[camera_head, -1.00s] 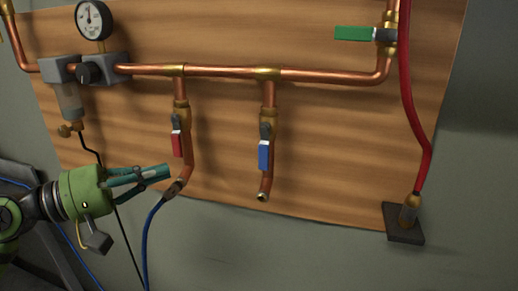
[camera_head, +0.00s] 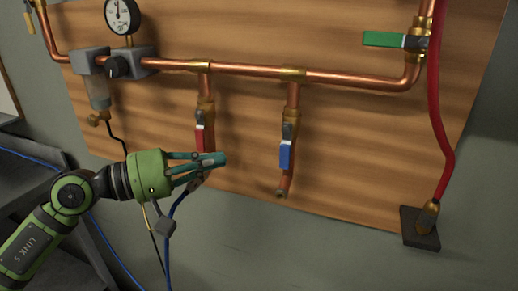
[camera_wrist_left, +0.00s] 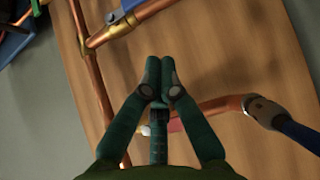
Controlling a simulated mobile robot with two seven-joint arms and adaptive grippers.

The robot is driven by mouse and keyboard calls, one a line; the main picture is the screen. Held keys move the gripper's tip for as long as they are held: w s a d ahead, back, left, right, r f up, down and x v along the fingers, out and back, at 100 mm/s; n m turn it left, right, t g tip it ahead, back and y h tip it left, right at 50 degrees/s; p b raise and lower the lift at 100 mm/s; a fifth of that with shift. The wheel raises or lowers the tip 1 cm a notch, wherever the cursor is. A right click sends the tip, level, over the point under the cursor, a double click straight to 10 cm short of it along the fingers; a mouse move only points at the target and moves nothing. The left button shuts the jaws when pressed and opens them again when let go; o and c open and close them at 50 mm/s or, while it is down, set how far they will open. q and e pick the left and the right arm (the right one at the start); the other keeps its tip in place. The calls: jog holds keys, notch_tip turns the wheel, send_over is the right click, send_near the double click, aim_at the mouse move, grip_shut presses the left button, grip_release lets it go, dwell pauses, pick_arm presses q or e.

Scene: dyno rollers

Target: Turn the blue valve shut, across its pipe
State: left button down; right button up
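The blue valve handle (camera_head: 285,155) hangs down from its brass valve body, in line with the right-hand vertical copper pipe (camera_head: 293,95). My left gripper (camera_head: 222,160) is left of the blue handle and apart from it, pointing right. It covers the lower end of the red valve's pipe. In the left wrist view my left gripper's (camera_wrist_left: 160,78) fingertips are together, with nothing seen between them. My right gripper is not in view.
The red valve handle (camera_head: 200,138) hangs just above my left fingers. A blue hose (camera_head: 172,210) runs down below them. A green valve handle (camera_head: 385,39) points left at the upper right, beside a red hose (camera_head: 438,110). The board between the blue valve and red hose is clear.

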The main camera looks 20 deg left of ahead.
aim_at(286, 147)
pick_arm(q)
jog(key=w+d+p, duration=0.3)
jog(key=d+p, duration=0.4)
jog(key=shift+w+d, duration=0.2)
jog(key=shift+d, duration=0.15)
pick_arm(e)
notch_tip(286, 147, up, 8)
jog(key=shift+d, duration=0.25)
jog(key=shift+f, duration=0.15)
pick_arm(q)
jog(key=b, duration=0.1)
jog(key=d+b, duration=0.1)
jog(key=shift+f+b, duration=0.25)
jog(key=shift+b, duration=0.15)
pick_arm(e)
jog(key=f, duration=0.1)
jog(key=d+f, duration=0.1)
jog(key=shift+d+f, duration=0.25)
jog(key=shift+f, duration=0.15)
pick_arm(q)
jog(key=shift+a+f, duration=0.1)
jog(key=shift+a, duration=0.1)
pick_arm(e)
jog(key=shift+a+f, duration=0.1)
